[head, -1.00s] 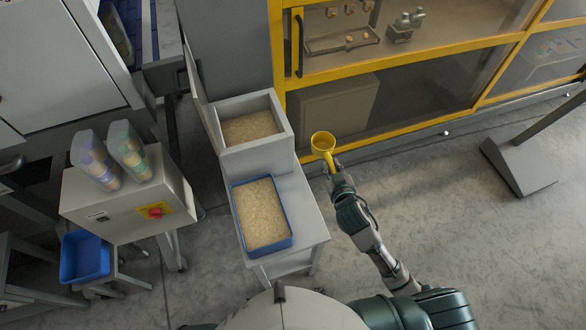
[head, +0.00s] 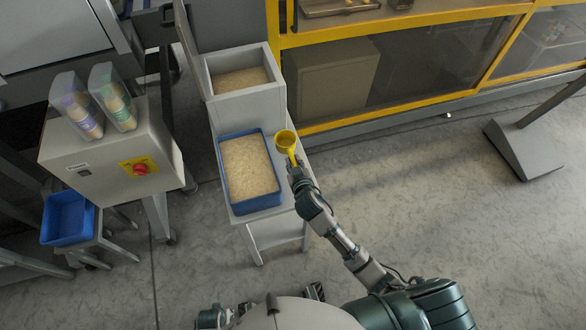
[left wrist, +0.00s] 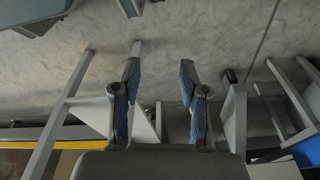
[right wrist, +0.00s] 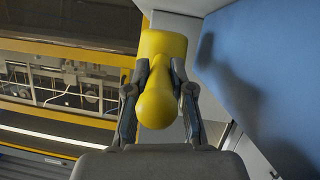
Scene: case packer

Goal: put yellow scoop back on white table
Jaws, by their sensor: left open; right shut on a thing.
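The yellow scoop (head: 286,141) is held in my right gripper (head: 295,165), just right of the blue tray, at the right edge of the white table (head: 291,203). In the right wrist view the yellow scoop (right wrist: 158,95) has its handle between the two fingers of my right gripper (right wrist: 158,92). I cannot tell whether the scoop touches the table. My left gripper (left wrist: 160,85) is open and empty in the left wrist view, above the floor near table legs.
A blue tray of grain (head: 228,190) sits on the white table. A grey bin of grain (head: 270,96) stands behind it. A yellow-framed machine (head: 330,121) is at the back. A control box (head: 100,180) with two clear containers stands left.

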